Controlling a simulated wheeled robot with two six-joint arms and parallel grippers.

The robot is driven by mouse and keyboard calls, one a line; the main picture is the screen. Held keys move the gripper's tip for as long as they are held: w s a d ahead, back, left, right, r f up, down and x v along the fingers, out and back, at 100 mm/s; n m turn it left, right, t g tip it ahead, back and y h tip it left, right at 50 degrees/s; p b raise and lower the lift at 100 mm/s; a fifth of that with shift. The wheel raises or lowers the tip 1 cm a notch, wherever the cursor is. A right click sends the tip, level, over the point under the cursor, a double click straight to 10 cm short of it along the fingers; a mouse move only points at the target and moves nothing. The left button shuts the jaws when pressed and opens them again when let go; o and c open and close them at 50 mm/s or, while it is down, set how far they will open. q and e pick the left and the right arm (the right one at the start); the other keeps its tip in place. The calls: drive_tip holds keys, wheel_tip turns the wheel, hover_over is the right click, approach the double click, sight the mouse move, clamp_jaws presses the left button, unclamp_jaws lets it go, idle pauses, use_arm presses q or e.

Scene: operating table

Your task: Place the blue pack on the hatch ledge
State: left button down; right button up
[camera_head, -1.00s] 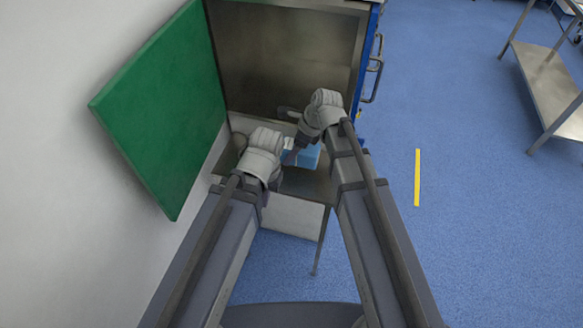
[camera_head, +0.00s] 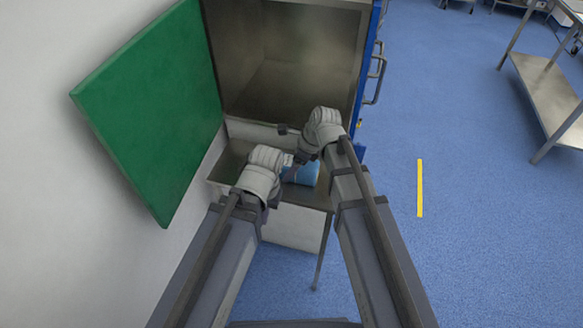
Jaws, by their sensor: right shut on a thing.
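The blue pack (camera_head: 304,174) shows between my two wrists, partly covered by them. My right gripper (camera_head: 297,165) is shut on it from above. My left gripper (camera_head: 274,198) is beside the pack on the left; its fingers are mostly hidden behind its wrist, so their state does not show. The hatch is an open steel-lined box (camera_head: 290,70) with a green door (camera_head: 150,110) swung out to the left. A steel ledge (camera_head: 229,164) lies below the opening, under and around my wrists. Whether the pack touches the ledge cannot be told.
A white wall stands at the left. The hatch has a blue side panel (camera_head: 368,70) with a metal handle (camera_head: 376,80). A steel trolley (camera_head: 545,85) stands at the far right. The blue floor between them is clear, with a yellow strip (camera_head: 420,188).

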drive_tip(key=o, duration=1.6)
drive_tip(key=shift+f, duration=0.1)
drive_tip(key=shift+c, duration=0.2)
drive_tip(key=p+v, duration=1.1)
drive_tip(key=v, duration=0.1)
